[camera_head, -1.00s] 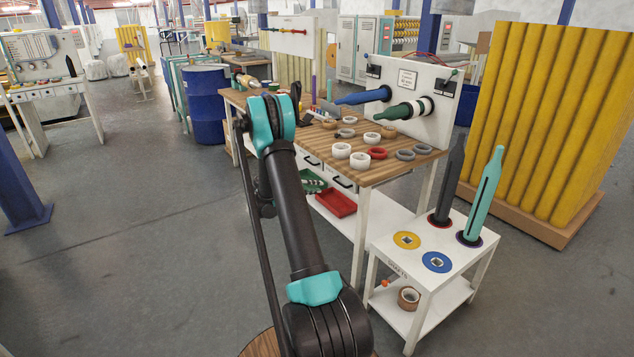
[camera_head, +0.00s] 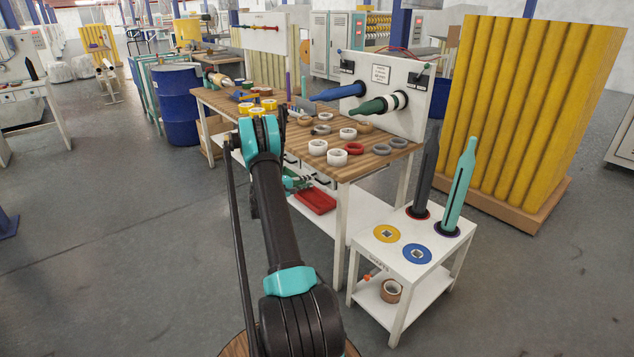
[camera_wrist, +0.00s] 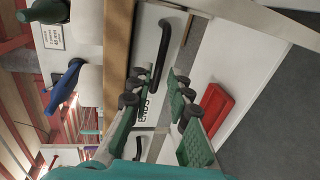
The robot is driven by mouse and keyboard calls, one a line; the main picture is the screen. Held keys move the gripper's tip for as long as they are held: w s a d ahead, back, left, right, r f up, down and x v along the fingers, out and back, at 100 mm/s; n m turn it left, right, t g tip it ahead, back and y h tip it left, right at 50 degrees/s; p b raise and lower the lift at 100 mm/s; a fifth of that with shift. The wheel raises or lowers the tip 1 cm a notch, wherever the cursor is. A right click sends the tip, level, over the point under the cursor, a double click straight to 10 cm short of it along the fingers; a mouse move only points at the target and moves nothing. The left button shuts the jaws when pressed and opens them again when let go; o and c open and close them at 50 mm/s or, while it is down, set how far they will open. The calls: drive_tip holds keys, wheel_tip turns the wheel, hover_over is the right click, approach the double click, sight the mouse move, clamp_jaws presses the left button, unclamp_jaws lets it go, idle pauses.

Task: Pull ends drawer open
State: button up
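The white drawer front with the ENDS label (camera_wrist: 145,108) and a black bar handle (camera_wrist: 162,55) shows sideways in the wrist view. My gripper (camera_wrist: 153,86) is open, its green fingers on either side of the label and the near end of the handle. I cannot tell whether a finger touches the handle. In the head view, my gripper (camera_head: 298,182) is at the workbench's drawer fronts, largely hidden behind my arm. The drawer appears closed.
A second black handle (camera_wrist: 138,148) shows lower in the wrist view. A red tray (camera_head: 315,201) sits on the shelf below the drawers. Tape rolls (camera_head: 337,157) lie on the wooden benchtop (camera_head: 385,150). A white cart (camera_head: 408,262) stands at right. Open floor lies left.

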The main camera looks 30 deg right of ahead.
sight(317, 180)
drive_tip(key=x, duration=0.5)
drive_tip(key=shift+d, duration=0.4)
clamp_jaws()
